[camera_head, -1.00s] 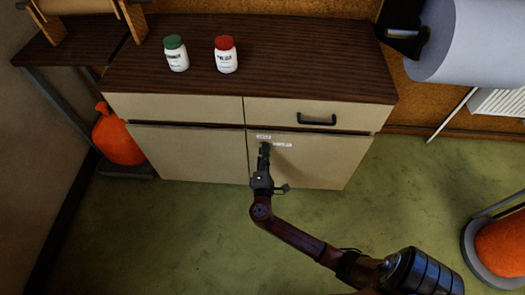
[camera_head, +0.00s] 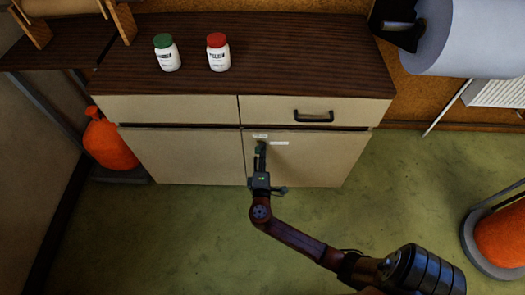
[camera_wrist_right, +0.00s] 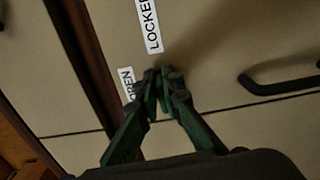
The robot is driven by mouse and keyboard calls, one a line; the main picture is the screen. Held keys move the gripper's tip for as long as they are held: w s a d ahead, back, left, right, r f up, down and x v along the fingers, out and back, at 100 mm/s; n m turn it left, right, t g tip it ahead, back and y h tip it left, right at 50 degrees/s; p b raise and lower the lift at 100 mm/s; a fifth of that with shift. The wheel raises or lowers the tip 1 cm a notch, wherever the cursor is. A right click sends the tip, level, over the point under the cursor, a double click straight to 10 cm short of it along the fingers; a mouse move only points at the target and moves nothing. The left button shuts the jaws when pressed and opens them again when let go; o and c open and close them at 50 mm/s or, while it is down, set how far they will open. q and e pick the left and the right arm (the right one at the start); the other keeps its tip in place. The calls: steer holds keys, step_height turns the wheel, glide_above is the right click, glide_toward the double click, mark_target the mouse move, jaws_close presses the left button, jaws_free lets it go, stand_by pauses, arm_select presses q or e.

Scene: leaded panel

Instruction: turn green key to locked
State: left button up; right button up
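The cabinet's right lower door (camera_head: 315,165) is shut. Its white OPEN label (camera_head: 260,136) and LOCKED label (camera_head: 279,142) show near its top left corner. My right gripper (camera_head: 261,148) is at the door just below the labels. In the right wrist view its fingertips (camera_wrist_right: 162,80) are close together around a narrow thing, which appears to be the green key. The key is mostly hidden by the fingers, so its angle cannot be told. My left gripper is out of view.
A dark bar handle (camera_wrist_right: 280,80) is near the fingers in the right wrist view. The drawer handle (camera_head: 313,116) is above the door. A green-capped bottle (camera_head: 167,53) and a red-capped bottle (camera_head: 218,53) stand on the cabinet top (camera_head: 290,60).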

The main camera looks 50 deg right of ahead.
steer(key=o, duration=0.5)
steer(key=shift+c, duration=0.2)
steer(key=v, duration=1.2)
